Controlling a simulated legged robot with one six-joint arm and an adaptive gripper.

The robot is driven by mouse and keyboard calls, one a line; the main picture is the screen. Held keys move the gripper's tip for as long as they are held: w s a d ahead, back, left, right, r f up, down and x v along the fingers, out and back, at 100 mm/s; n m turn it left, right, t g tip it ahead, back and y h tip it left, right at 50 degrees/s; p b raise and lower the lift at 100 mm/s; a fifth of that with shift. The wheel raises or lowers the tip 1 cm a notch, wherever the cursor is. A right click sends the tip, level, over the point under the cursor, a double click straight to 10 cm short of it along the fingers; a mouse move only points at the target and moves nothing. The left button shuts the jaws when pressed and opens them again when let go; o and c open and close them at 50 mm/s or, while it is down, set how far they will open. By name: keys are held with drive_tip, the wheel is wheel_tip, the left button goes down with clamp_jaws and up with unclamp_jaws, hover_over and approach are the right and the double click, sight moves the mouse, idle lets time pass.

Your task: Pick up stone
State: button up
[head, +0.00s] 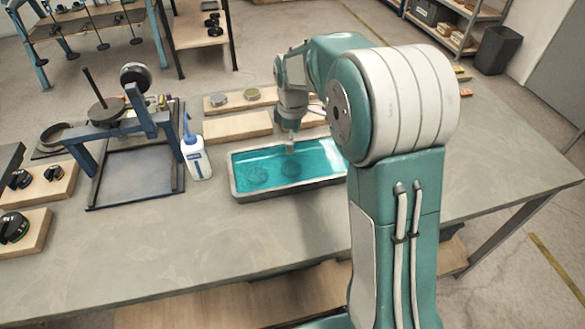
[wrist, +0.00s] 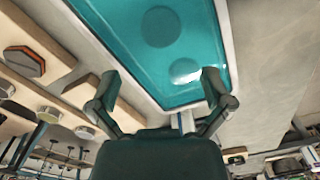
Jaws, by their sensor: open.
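A grey-rimmed tray (head: 236,188) of clear teal liquid stands on the workbench. Two round, flat shapes show in the liquid: a left one (head: 258,175) and a right one (head: 291,169). In the wrist view a darker disc (wrist: 160,27) and a paler disc (wrist: 185,71) show in the tray. I cannot tell which, if either, is the stone. My gripper (wrist: 160,77) is open and empty, with its fingers spread toward the tray's near end in the wrist view. In the head view my gripper (head: 290,147) points down over the tray, near the right shape.
A white bottle (head: 195,158) with a blue top stands left of the tray. A bare wooden board (head: 237,127) lies behind it, and another board holds two round tins (head: 220,97). A blue metal frame (head: 112,135) stands further left. The bench front is clear.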

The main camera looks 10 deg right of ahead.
hover_over(291, 167)
drive_tip(key=f, duration=0.5)
drive_tip(key=shift+s+a+f, duration=0.15)
drive_tip(key=shift+a+f, duration=0.05)
drive_tip(key=shift+a, duration=0.15)
drive_tip(key=f, duration=0.2)
drive_tip(key=d+f, duration=0.1)
drive_tip(key=f, duration=0.1)
drive_tip(key=shift+f, duration=0.25)
drive_tip(key=shift+a, duration=0.15)
drive_tip(key=shift+c, duration=0.3)
drive_tip(key=shift+a, duration=0.1)
drive_tip(key=c, duration=0.9)
